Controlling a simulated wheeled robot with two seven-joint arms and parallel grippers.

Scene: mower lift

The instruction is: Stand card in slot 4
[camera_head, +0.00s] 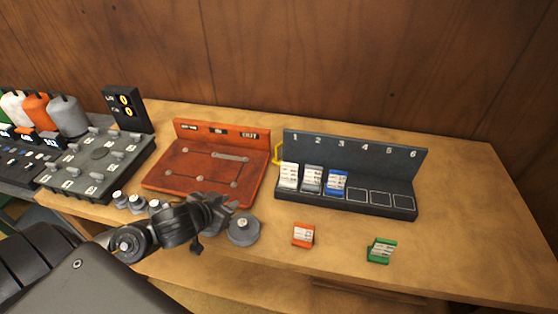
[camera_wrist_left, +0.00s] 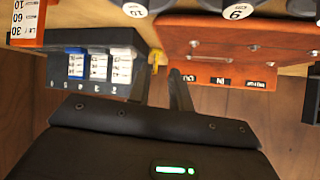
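The dark slot rack (camera_head: 355,152) stands on the table with slots numbered 1 to 6. A white card (camera_head: 289,176) is in slot 1, a grey card (camera_head: 311,179) in slot 2 and a blue card (camera_head: 336,182) in slot 3. Slot 4 (camera_head: 357,196) is empty, as are 5 and 6. An orange card (camera_head: 303,235) and a green card (camera_head: 381,250) stand on the table in front of the rack. My left gripper (camera_head: 223,212) is left of the rack, above the table. Its fingers show apart and empty in the left wrist view (camera_wrist_left: 160,92). My right gripper is out of view.
A red panel (camera_head: 205,163) stands left of the rack, close behind my left gripper. A yellow handle (camera_head: 277,152) is at the rack's left end. A round grey weight (camera_head: 243,229) lies by my gripper. The table's right side is clear.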

